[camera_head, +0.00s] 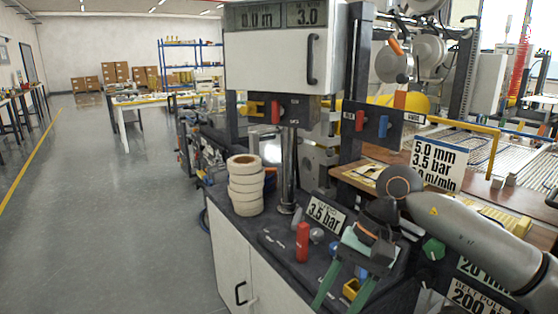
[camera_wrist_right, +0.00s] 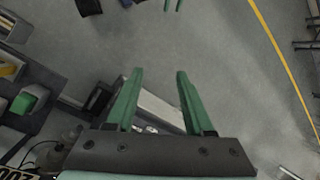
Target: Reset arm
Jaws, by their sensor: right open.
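My right arm comes in from the right in the head view. Its gripper (camera_head: 338,298) points down over the front edge of the dark machine top, with two green fingers apart. In the right wrist view the gripper (camera_wrist_right: 160,75) is open with nothing between its fingers. The grey floor and a pale cabinet edge show behind them. My left arm does not show in the head view. Two small green tips (camera_wrist_right: 173,5) show at the top edge of the right wrist view; I cannot tell for certain whether they are my left gripper.
A stack of cream tape rolls (camera_head: 245,187) stands at the machine top's left. A red cylinder (camera_head: 302,242) stands upright close to my right gripper. A sign reading 3.5 bar (camera_head: 325,213) is behind it. The floor (camera_head: 120,200) at left is clear.

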